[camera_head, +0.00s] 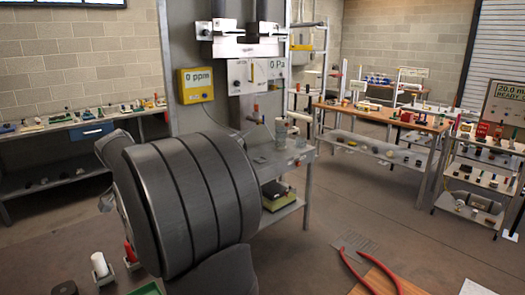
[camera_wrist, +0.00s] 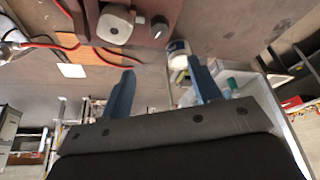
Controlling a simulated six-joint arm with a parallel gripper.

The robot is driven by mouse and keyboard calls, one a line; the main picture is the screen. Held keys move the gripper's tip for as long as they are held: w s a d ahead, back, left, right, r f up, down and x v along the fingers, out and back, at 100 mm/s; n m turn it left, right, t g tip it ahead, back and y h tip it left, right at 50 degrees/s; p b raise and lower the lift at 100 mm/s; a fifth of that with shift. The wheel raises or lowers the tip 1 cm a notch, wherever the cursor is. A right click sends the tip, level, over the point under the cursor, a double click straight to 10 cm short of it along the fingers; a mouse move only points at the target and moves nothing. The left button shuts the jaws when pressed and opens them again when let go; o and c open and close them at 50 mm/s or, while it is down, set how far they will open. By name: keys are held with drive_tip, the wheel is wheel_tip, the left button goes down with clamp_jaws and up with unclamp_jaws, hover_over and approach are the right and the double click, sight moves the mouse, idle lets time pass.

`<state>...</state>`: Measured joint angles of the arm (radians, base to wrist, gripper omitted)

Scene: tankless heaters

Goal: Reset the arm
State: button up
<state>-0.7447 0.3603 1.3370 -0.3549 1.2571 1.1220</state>
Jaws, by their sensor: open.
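My gripper (camera_wrist: 163,86) shows in the wrist view with its two blue fingers spread wide apart. Nothing is held between them; bare floor shows in the gap. In the head view a large dark grey ribbed part of my arm (camera_head: 190,205) fills the left foreground, and the fingers cannot be made out there.
Shelved benches stand left (camera_head: 75,125) and right (camera_head: 432,128). Red cables (camera_wrist: 50,45) and a white-topped container (camera_wrist: 178,48) lie beyond my fingers. Open floor (camera_head: 400,215) lies right of my arm.

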drive_tip(key=x, duration=1.6)
drive_tip(key=shift+f, duration=0.25)
drive_tip(key=shift+r, duration=0.1)
